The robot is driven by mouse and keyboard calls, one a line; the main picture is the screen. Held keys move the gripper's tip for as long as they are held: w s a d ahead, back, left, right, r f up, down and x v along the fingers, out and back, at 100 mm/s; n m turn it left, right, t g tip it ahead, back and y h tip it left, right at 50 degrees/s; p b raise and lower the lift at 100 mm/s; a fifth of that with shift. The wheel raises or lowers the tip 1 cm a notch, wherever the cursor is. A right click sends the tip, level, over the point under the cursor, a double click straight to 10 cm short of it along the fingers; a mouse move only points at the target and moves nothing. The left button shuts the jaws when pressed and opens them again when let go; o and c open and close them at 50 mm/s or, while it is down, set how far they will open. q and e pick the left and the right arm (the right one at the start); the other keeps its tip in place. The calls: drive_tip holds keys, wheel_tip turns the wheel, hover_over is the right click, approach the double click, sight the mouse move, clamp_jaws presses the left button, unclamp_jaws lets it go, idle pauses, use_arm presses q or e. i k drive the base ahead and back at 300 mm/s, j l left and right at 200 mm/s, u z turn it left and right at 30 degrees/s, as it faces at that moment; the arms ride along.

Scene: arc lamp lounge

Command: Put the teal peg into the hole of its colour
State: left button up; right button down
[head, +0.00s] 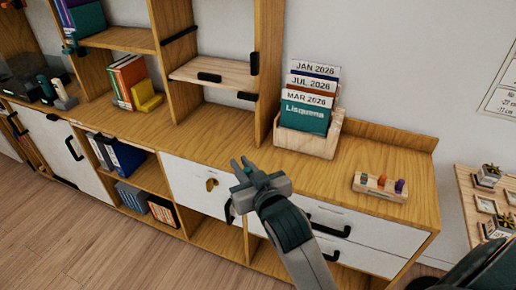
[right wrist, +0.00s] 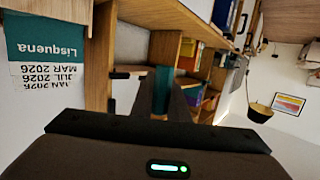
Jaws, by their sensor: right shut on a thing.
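My right gripper (head: 252,170) is held up in front of the cabinet, left of the peg board. It is shut on the teal peg (right wrist: 162,88), which shows as a teal strip between the dark fingers in the right wrist view. In the head view the peg is hard to tell from the fingers. The wooden peg board (head: 372,191) lies on the right part of the cabinet top. Along it are a small teal mark (head: 363,178), an orange piece (head: 382,181) and a purple piece (head: 400,186). Its holes are too small to make out. My left gripper is not in view.
A wooden holder (head: 303,142) with dated folders stands against the wall, left of and behind the board. The cabinet top (head: 345,165) around the board is clear. Shelf uprights (head: 268,70) rise left of the holder. A side table (head: 470,200) stands at the right.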

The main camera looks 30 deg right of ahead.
sight(363, 183)
drive_tip(key=i, duration=0.75)
drive_tip(key=z, duration=1.7)
